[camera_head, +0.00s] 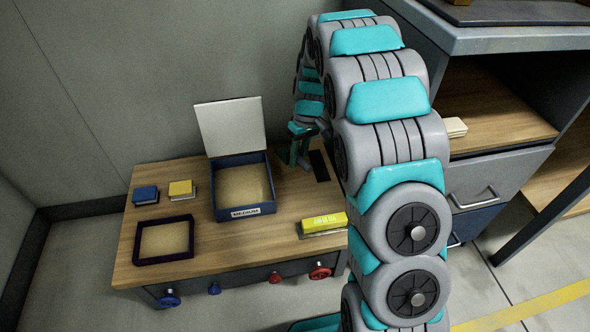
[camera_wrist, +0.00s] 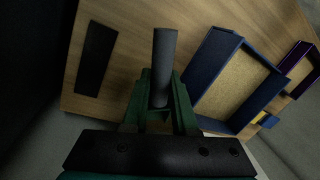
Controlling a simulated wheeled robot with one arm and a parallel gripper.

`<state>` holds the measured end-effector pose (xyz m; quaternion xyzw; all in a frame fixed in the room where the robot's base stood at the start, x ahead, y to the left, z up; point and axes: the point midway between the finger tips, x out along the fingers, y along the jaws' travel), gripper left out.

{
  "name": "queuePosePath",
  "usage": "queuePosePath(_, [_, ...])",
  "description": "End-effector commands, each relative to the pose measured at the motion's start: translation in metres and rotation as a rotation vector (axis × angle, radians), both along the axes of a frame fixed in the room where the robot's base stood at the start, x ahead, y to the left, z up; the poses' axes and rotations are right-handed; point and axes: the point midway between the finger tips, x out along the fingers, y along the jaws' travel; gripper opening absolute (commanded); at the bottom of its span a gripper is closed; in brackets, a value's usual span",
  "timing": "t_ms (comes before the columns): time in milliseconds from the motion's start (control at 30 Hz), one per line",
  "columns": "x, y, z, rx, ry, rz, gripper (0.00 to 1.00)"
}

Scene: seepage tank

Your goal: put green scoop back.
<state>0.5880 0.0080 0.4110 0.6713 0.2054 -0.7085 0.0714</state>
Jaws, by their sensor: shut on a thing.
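My gripper (camera_head: 299,155) is low over the back right of the wooden table, right of the blue box. In the wrist view my gripper (camera_wrist: 161,100) is shut on a dark upright handle (camera_wrist: 164,60), which I take to be the green scoop's. Dark green parts flank this handle, and I cannot tell scoop from fingers there. Whether the scoop touches the table is hidden. A dark flat rectangle (camera_head: 320,166) lies on the table just right of my gripper; it also shows at the left in the wrist view (camera_wrist: 97,58).
A blue box (camera_head: 245,211) labelled MEDIUM, lid open, holds tan material. A dark shallow tray (camera_head: 164,258) is front left. Blue (camera_head: 145,195) and yellow (camera_head: 181,190) blocks stand at left, and a yellow-topped tool (camera_head: 323,223) at front right. A grey cabinet (camera_head: 497,178) stands at right.

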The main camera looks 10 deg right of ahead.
Motion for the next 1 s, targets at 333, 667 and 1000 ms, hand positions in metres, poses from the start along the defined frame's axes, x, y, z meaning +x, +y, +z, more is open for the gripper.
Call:
queuePosePath(333, [0.001, 0.000, -0.043, 0.000, -0.003, -0.002, 0.00])
queuePosePath(667, [0.001, 0.000, -0.067, 0.001, -0.001, -0.002, 0.00])
queuePosePath(1000, [0.001, 0.000, -0.070, 0.000, -0.003, -0.003, 0.39])
